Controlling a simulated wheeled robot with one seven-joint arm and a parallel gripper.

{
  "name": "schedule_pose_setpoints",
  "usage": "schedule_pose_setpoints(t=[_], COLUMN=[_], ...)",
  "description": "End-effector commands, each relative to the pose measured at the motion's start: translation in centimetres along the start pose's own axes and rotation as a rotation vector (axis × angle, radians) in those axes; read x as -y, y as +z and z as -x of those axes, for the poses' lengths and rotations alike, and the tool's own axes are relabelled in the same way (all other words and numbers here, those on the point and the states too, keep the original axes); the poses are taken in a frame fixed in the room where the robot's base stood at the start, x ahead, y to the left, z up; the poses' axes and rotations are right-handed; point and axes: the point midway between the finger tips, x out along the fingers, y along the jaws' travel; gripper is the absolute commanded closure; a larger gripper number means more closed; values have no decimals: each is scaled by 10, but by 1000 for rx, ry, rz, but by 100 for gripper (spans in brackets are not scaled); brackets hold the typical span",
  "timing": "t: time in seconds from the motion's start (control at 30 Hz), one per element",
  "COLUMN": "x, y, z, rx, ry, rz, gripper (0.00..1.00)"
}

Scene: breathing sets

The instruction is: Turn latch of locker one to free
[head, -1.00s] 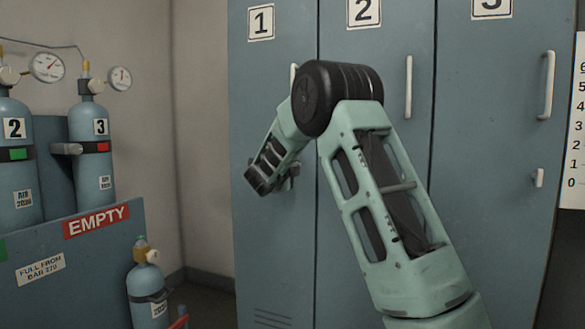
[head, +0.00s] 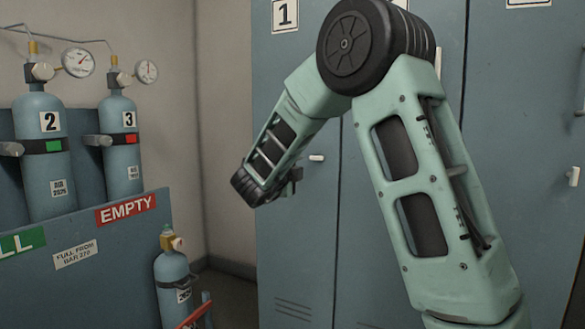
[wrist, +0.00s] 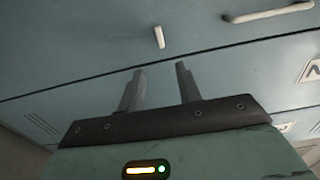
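Locker one (head: 290,230) is the blue-grey door under the "1" plate, and it is shut. Its small pale latch (head: 317,157) lies horizontally near the door's right edge. The latch also shows in the wrist view (wrist: 160,37), beyond the fingertips and roughly centred between them. My gripper (wrist: 160,68) is open and empty, its two grey fingers apart, and it does not appear to touch the latch. In the head view my gripper (head: 294,178) is just left of and below the latch, its fingers small and partly hidden by the wrist.
A pale door handle (wrist: 268,12) is on the same door in the wrist view. Locker two (wrist: 220,75) adjoins it. At left in the head view, gas cylinders (head: 42,150) stand behind a rack panel (head: 100,270), and a smaller cylinder (head: 172,285) stands beside it.

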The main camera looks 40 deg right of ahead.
Motion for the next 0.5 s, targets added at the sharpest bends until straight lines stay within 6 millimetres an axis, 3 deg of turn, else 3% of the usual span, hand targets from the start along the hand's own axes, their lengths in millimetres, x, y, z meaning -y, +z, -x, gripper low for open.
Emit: schedule_pose_setpoints(t=[0.2, 0.5], x=[0, 0], y=[0, 0], z=[24, 28], rx=[0, -1], ry=[1, 0], rz=[0, 0], gripper=[65, 65])
